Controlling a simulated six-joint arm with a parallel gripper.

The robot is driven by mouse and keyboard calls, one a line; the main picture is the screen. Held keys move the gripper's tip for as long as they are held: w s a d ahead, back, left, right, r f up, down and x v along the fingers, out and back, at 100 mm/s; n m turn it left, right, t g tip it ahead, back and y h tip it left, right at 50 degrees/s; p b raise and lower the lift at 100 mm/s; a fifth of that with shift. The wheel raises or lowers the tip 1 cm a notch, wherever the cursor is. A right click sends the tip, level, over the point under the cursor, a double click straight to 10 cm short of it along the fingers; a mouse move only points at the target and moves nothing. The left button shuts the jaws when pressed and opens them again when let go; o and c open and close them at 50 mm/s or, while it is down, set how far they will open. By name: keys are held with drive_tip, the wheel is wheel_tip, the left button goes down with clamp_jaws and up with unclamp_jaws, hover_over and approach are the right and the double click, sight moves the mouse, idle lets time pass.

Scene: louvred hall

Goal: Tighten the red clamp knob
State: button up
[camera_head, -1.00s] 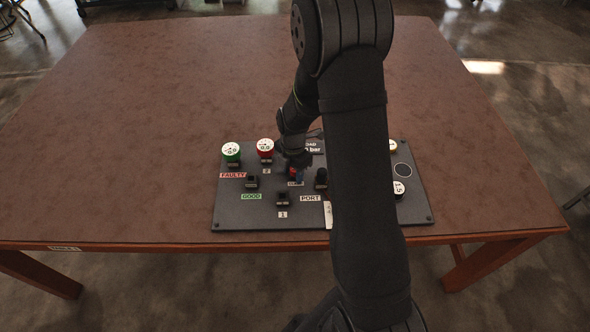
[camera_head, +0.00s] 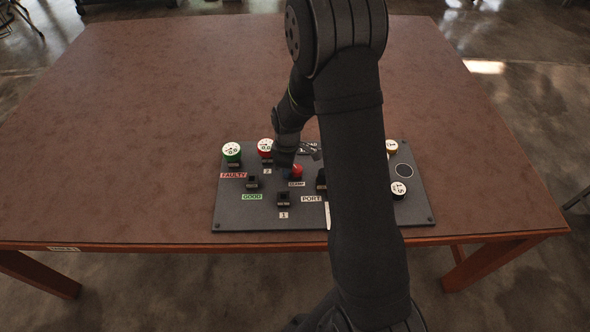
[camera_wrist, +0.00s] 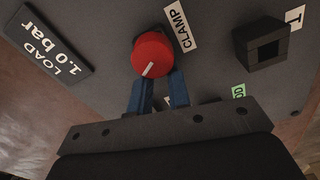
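The red clamp knob (camera_head: 297,171) stands on the dark panel (camera_head: 235,212), just above the CLAMP label. In the wrist view the knob (camera_wrist: 151,52) shows a round red face with a short white pointer line slanting to its lower left edge. My gripper (camera_wrist: 159,82) has two blue fingers, spread with a gap between them and nothing held. Their tips are close to the knob's lower edge in that view; whether they touch it I cannot tell. In the head view my gripper (camera_head: 280,164) is at the knob's left, its fingers mostly hidden.
Black sockets (camera_wrist: 262,43) stick up nearby. My arm hides part of the panel.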

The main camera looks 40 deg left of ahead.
sight(297, 169)
drive_tip(key=shift+w+d+h, duration=0.15)
drive_tip(key=shift+w+d, duration=0.2)
drive_tip(key=shift+d, duration=0.3)
drive_tip(key=shift+w+d+h, duration=0.15)
drive_tip(key=shift+w+d, duration=0.15)
drive_tip(key=shift+d, duration=0.3)
drive_tip(key=shift+w+a+r, duration=0.1)
drive_tip(key=shift+r, duration=0.35)
drive_tip(key=r, duration=0.5)
drive_tip(key=shift+d, duration=0.2)
drive_tip(key=shift+d+r, duration=0.15)
drive_tip(key=shift+r, duration=0.4)
drive_tip(key=shift+r, duration=0.1)
drive_tip(key=shift+a+r, duration=0.2)
drive_tip(key=shift+r, duration=0.05)
wheel_tip(297, 169, up, 17)
drive_tip(key=shift+f, duration=0.2)
